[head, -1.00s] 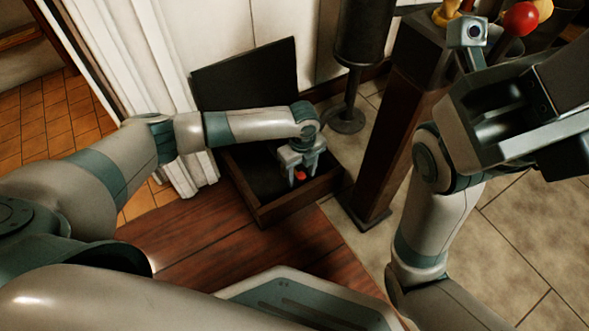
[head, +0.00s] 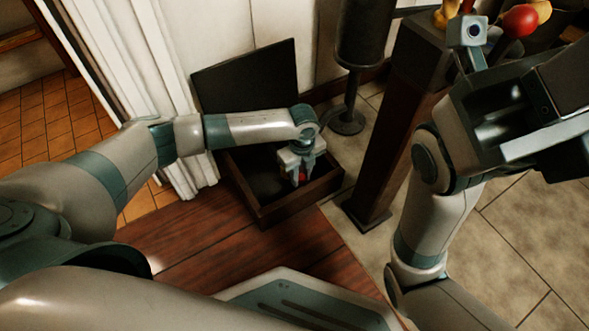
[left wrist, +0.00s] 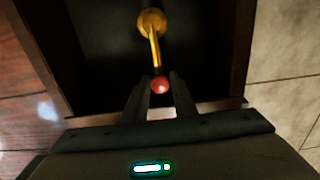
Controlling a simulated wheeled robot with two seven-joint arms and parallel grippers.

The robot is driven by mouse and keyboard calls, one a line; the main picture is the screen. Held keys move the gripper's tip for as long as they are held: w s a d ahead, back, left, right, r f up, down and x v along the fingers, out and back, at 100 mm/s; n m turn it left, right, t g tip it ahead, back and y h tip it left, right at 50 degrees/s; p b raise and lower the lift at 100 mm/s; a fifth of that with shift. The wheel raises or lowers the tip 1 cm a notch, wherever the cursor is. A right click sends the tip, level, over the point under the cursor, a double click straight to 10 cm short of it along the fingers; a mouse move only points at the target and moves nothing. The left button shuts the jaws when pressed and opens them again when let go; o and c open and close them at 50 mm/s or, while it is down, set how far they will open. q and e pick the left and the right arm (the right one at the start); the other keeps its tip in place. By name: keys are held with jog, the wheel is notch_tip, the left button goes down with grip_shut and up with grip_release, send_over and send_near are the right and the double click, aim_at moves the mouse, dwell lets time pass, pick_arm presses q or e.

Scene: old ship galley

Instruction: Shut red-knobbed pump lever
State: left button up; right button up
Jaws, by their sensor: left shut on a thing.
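The pump lever shows in the left wrist view as a brass rod (left wrist: 155,48) running from a round brass pivot (left wrist: 151,22) to a red knob (left wrist: 160,84). It sits inside a dark open box (head: 262,212) on the floor side of the wooden boards. My left gripper (head: 301,180) reaches down into the box near its right front corner. Its fingers (left wrist: 161,95) are shut on the red knob, one on each side. In the head view only a small red patch shows between the fingers, and the rod is hidden. My right arm is at the right; its fingers cannot be made out clearly.
The box's black lid (head: 246,78) stands open behind it. A dark wooden post (head: 388,150) rises right of the box, and a black stand (head: 345,122) is behind. A white fluted column (head: 182,110) is on the left. Tiled floor (head: 515,240) is clear at right.

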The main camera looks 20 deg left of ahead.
pick_arm(q)
jog(key=shift+s+a+r+p, duration=0.2)
jog(key=shift+s+a+p, duration=0.6)
jog(key=shift+p, duration=0.4)
jog(key=shift+s+a+f+p, duration=0.1)
jog(key=shift+s+a+p, duration=0.15)
jog(key=shift+a+p, duration=0.2)
jog(key=shift+f, duration=0.15)
jog(key=shift+a, duration=0.15)
jog(key=shift+s+a+p, duration=0.3)
jog(key=shift+a+p, duration=0.45)
jog(key=shift+a, duration=0.1)
jog(key=shift+o, duration=0.3)
jog(key=shift+s+a+p, duration=0.2)
jog(key=shift+a+p, duration=0.2)
jog(key=shift+a, duration=0.45)
jog(key=shift+w+a, duration=0.1)
